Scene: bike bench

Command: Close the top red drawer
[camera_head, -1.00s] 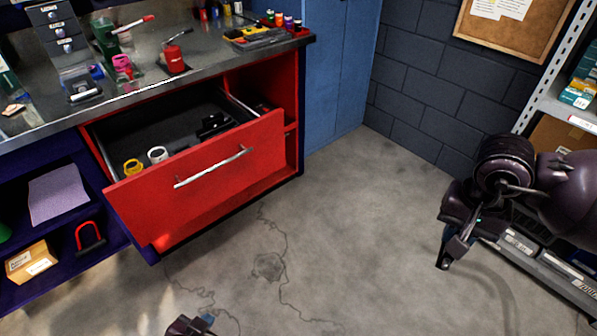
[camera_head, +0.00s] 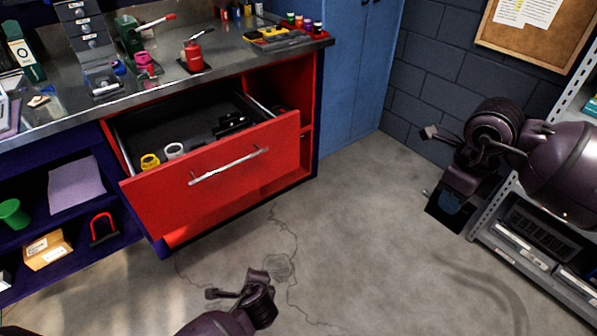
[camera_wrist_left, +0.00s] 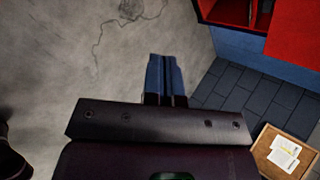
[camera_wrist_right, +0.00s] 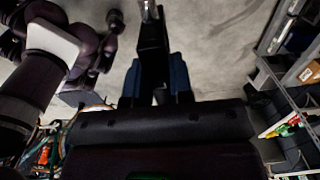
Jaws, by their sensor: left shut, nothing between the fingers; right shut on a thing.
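The red drawer (camera_head: 215,185) under the workbench is pulled far out in the head view. It has a silver bar handle (camera_head: 229,166). Inside lie a yellow ring (camera_head: 150,162), a white ring (camera_head: 174,151) and black items (camera_head: 230,124). My left gripper (camera_wrist_left: 166,78) is shut and empty in the left wrist view, over the floor; the left arm shows low in the head view, in front of and apart from the drawer. My right gripper (camera_wrist_right: 155,80) is shut on a dark long thing with a shiny metal end (camera_wrist_right: 152,45), far right of the drawer.
An open blue shelf with a cardboard box (camera_head: 47,250) lies left of the drawer. A blue cabinet (camera_head: 352,80) stands right. The floor (camera_head: 350,230) before the drawer is clear.

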